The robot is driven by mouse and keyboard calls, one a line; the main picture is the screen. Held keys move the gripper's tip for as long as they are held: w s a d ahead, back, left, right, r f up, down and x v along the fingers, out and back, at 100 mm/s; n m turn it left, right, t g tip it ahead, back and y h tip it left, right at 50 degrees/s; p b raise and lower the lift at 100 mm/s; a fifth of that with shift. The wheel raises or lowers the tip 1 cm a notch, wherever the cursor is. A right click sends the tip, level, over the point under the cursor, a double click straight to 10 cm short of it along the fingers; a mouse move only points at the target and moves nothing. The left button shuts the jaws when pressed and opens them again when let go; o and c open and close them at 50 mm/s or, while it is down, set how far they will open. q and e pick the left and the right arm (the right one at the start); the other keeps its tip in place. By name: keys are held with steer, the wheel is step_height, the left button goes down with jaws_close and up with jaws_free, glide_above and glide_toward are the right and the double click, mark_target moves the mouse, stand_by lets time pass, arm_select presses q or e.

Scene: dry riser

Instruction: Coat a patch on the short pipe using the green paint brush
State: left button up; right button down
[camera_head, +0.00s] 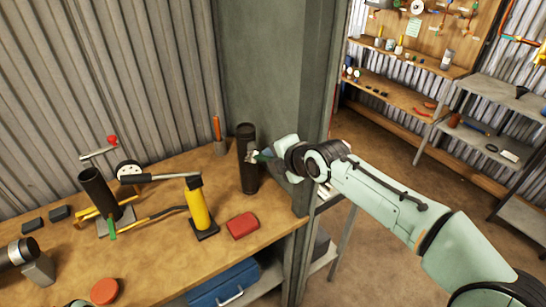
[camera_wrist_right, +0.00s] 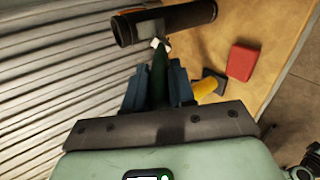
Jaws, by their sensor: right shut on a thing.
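A dark upright pipe (camera_head: 248,172) stands at the right end of the workbench; in the right wrist view the pipe (camera_wrist_right: 178,22) lies across the top. My right gripper (camera_head: 266,157) is just right of its upper part, shut on the green paint brush. The green handle (camera_wrist_right: 159,80) sits between the blue fingers, with the pale brush tip (camera_wrist_right: 160,44) at the pipe's side. I cannot tell whether the tip touches it. Another dark pipe (camera_head: 99,190) stands tilted on the left of the bench.
A yellow bottle-shaped tool (camera_head: 197,208) with a long lever and a red block (camera_head: 242,225) stand in front of the pipe. A grey post (camera_head: 315,90) rises close behind my right gripper. Blue toolbox (camera_head: 224,286) sits below the bench top (camera_head: 165,255).

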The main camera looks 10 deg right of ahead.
steer(key=shift+a, duration=0.25)
stand_by(1.1)
steer(key=shift+s+d+f+b, duration=0.1)
steer(key=shift+s+d+b, duration=0.2)
steer(key=shift+s+b, duration=0.2)
arm_select(q)
steer(key=f+b, duration=0.1)
steer(key=s+f+b, duration=0.1)
steer(key=f, duration=0.2)
steer(key=shift+s+b, duration=0.4)
arm_select(e)
steer(key=s, duration=0.1)
steer(key=s+d, duration=0.1)
steer(key=s, duration=0.2)
steer(key=shift+s+d, duration=0.3)
